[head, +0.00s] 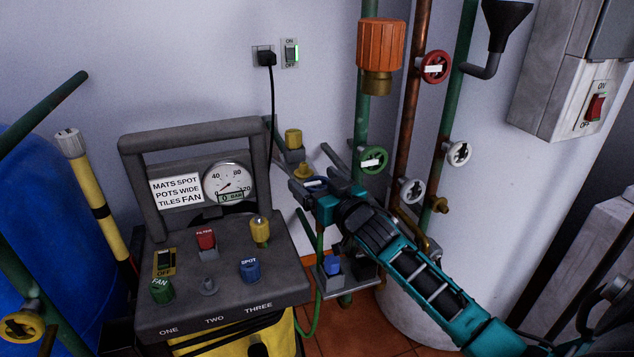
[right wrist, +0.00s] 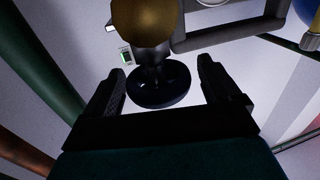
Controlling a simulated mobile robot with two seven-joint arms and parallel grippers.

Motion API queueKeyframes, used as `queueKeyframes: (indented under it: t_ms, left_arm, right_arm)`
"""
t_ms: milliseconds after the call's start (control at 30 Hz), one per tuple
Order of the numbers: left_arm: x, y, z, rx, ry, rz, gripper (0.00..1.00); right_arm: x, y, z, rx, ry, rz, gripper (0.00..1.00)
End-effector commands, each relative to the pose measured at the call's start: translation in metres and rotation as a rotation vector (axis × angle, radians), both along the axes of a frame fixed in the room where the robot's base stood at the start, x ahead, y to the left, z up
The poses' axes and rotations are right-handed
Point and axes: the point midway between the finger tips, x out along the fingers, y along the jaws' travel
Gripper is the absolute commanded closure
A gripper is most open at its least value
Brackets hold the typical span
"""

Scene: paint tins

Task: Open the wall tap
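In the right wrist view a rounded brass part (right wrist: 147,20) stands above a dark round handle (right wrist: 158,86). My right gripper (head: 299,183) is at this handle. Its two fingers (right wrist: 162,88) are open, one on each side of the handle, with a narrow gap seeming to show at both sides. My left gripper is not in view.
A grey control machine (head: 222,275) with a gauge stands left of my right gripper. Green and copper pipes (head: 412,110) with a green wheel (head: 373,160), red wheel (head: 435,67) and white wheels (head: 412,190) rise close to the right. A wall switch (head: 290,53) is above.

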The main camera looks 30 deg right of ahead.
Motion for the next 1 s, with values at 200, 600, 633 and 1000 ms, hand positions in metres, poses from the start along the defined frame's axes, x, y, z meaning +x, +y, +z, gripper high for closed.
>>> queueKeyframes:
  t_ms: [200, 600, 633, 1000]
  left_arm:
    - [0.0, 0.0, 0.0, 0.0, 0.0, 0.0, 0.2]
    - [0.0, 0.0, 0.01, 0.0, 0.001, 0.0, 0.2]
    - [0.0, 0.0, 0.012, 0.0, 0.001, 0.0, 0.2]
    - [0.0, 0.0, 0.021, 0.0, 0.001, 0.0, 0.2]
  right_arm:
    - [0.0, 0.0, 0.0, 0.0, 0.0, -0.001, 0.1]
    - [-0.046, 0.001, 0.0, 0.002, 0.003, 0.0, 0.1]
    - [-0.051, 0.001, 0.0, 0.001, 0.003, -0.001, 0.1]
    - [-0.112, 0.002, 0.0, 0.0, 0.002, -0.001, 0.1]
